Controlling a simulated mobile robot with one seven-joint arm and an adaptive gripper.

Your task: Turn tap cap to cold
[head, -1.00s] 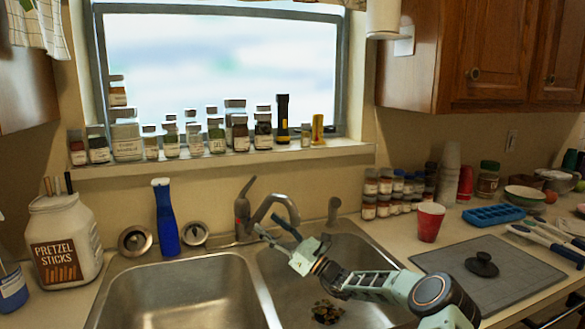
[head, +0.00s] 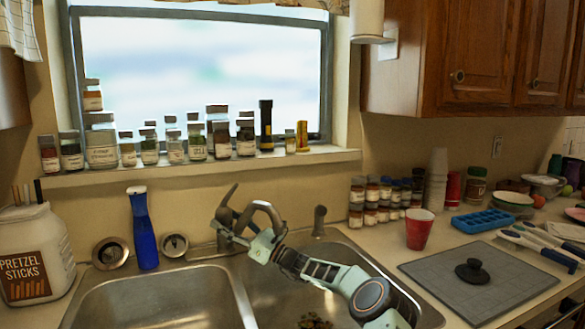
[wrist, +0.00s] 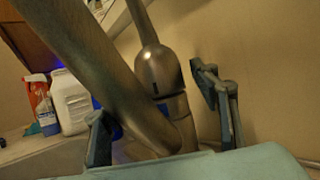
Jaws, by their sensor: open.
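The metal tap stands behind the sink divider. Its cap with the lever (head: 227,198) points up and to the right in the head view, and its curved spout (head: 268,208) arches to the right. In the wrist view the cap (wrist: 158,68) is upright, with its lever rising from it, and the thick spout (wrist: 95,60) crosses in front from upper left. My gripper (head: 230,228) is open at the tap. In the wrist view its two fingers (wrist: 158,112) stand either side of the spout and cap. Contact cannot be told; the cap's lower part is partly hidden.
The blue bottle (head: 144,230) and sink strainers stand left of the tap. A soap pump (head: 319,222) stands to its right. Small jars (head: 197,142) line the window sill behind. The left sink basin (head: 155,300) is empty.

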